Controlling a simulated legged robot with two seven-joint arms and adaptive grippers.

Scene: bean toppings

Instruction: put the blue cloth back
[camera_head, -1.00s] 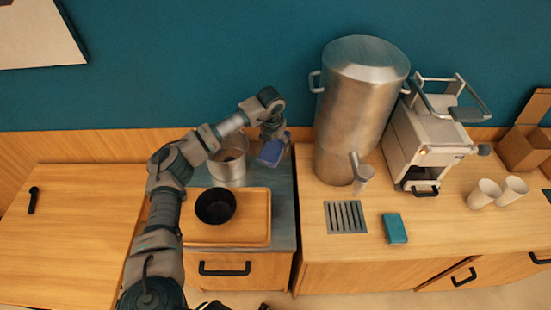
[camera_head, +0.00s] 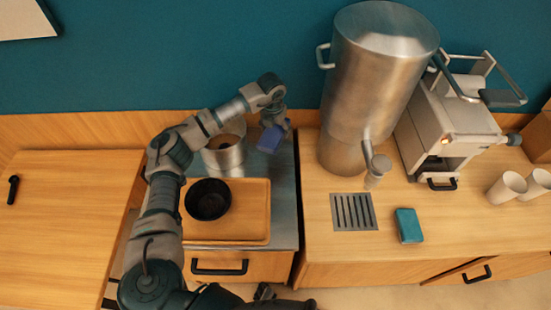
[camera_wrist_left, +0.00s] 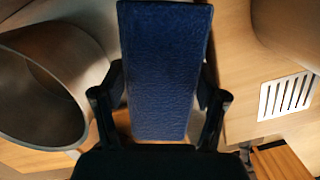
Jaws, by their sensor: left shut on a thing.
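The blue cloth (camera_head: 269,139) is a dark blue folded block. My left gripper (camera_head: 276,124) is shut on it and holds it near the back of the metal-topped counter section, just right of the metal pot. In the left wrist view the cloth (camera_wrist_left: 165,65) stands long and flat between the two fingers of the gripper (camera_wrist_left: 160,105). In the head view the wrist and fingers partly hide the cloth. Whether it touches the surface below, I cannot tell. My right gripper cannot be made out.
The metal pot (camera_head: 224,155) stands left of the cloth. A black bowl (camera_head: 208,200) sits on a wooden tray (camera_head: 250,232) in front. A large steel urn (camera_head: 372,90), a drain grate (camera_head: 354,212) and a teal block (camera_head: 408,226) are to the right. The left wooden counter (camera_head: 70,215) is mostly clear.

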